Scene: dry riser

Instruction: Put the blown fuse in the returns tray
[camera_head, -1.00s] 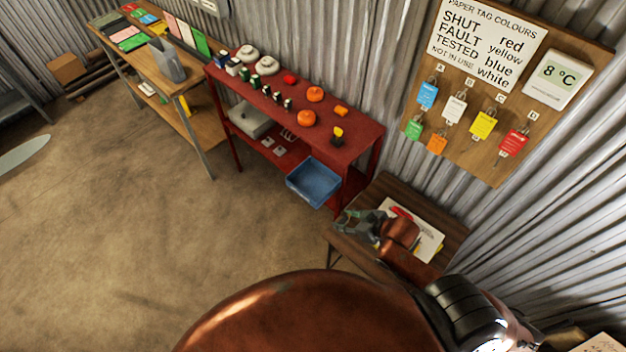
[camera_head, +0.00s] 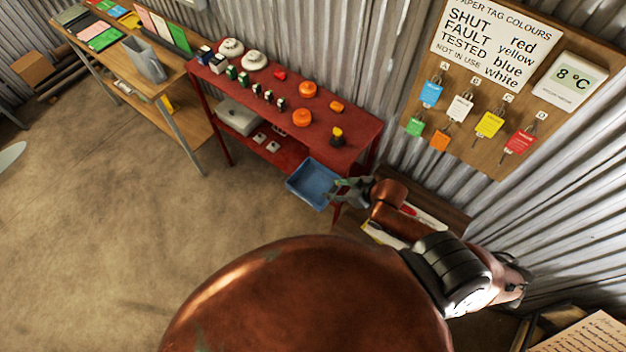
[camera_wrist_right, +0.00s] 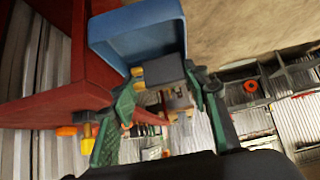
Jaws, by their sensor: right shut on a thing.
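The blue tray (camera_head: 309,182), which I take to be the returns tray, sits at the front edge of the red bench. My right gripper (camera_head: 343,190) is at the tray's right side in the head view. In the right wrist view my right gripper (camera_wrist_right: 160,85) is shut on a dark grey block with brass-coloured tabs, which looks like the fuse (camera_wrist_right: 163,70). It shows in front of the near wall of the blue tray (camera_wrist_right: 140,40); whether it is over the opening I cannot tell. In the head view the fuse cannot be made out. My left gripper is not in view.
The red bench (camera_head: 350,128) holds orange domes, white round bases and small dark parts. A low wooden table (camera_head: 440,212) with papers is beneath my right arm. A tag board (camera_head: 480,90) hangs on the corrugated wall. Open floor lies left of the tray.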

